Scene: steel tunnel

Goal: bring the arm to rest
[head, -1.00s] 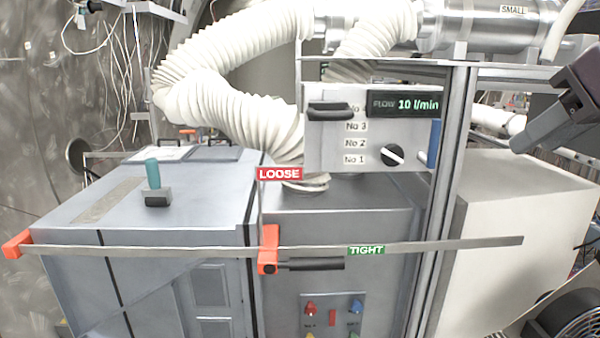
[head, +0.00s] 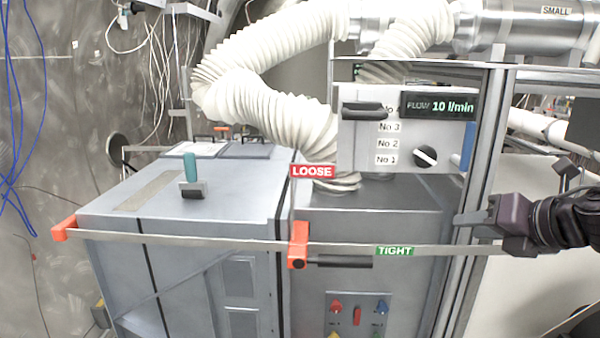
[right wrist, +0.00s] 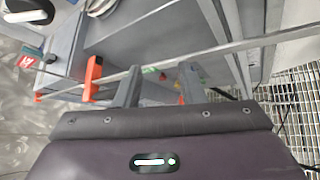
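My right gripper (head: 459,218) comes in from the right edge in the head view and points left, in front of the grey frame post. In the right wrist view its two fingers (right wrist: 159,80) stand apart with nothing held between them. The long flat metal bar (head: 200,240) shows beyond the fingers, and I cannot tell how close they are to it. An orange clamp (head: 299,245) with a black handle sits on the bar; it also shows in the right wrist view (right wrist: 92,75). My left gripper is in neither view.
Grey cabinets (head: 230,205) stand in front, with a teal-handled lever (head: 191,172) on top. A control panel (head: 400,130) reads "10 l/min". White ribbed hoses (head: 270,108) hang behind. A metal post (head: 478,150) stands near my gripper. Blue cables (head: 18,120) hang far left.

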